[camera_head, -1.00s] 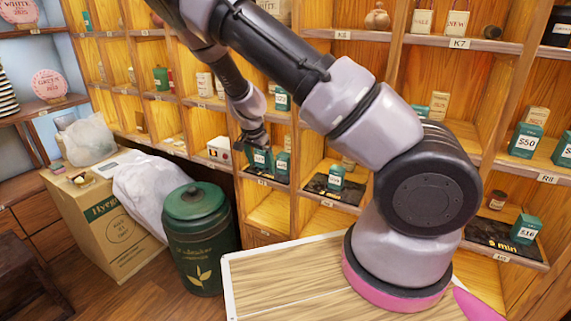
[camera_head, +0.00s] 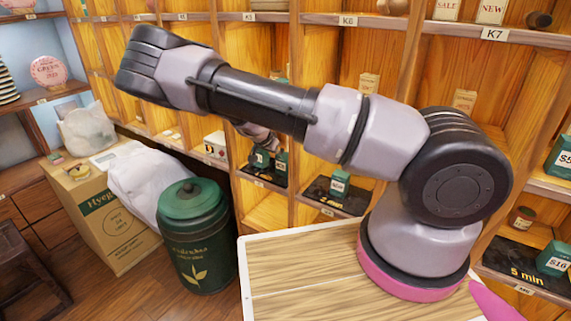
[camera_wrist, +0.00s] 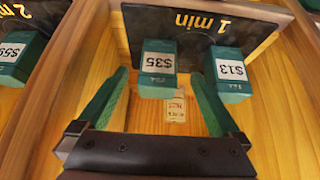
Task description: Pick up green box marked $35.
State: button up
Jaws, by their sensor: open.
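The green box marked $35 (camera_wrist: 158,68) stands in the 1 min compartment in the wrist view. My gripper (camera_wrist: 160,100) is open and empty, with its two green fingers apart. The $35 box lies ahead of the gap between them, with no finger visibly closed on it. A green box marked $13 (camera_wrist: 230,75) is beside it to the right, close to the right finger. In the head view, my gripper is mostly hidden behind my arm, near two small green boxes (camera_head: 281,162) whose labels are too small to read.
The 1 min dark mat (camera_wrist: 210,22) lies by the boxes, with a small card (camera_wrist: 177,104) near them. Wooden dividers bound the compartment; a $59 green box (camera_wrist: 18,55) is in the compartment to the left. A green canister (camera_head: 198,235) and a cardboard box (camera_head: 108,225) stand below.

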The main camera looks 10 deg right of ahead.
aim_at(284, 166)
jog(key=x, duration=0.7)
jog(key=shift+w+d+f, duration=0.15)
jog(key=shift+w+d, duration=0.1)
jog(key=shift+d, duration=0.1)
jog(key=shift+c, duration=0.3)
jog(key=c, duration=1.4)
jog(key=shift+s, duration=0.1)
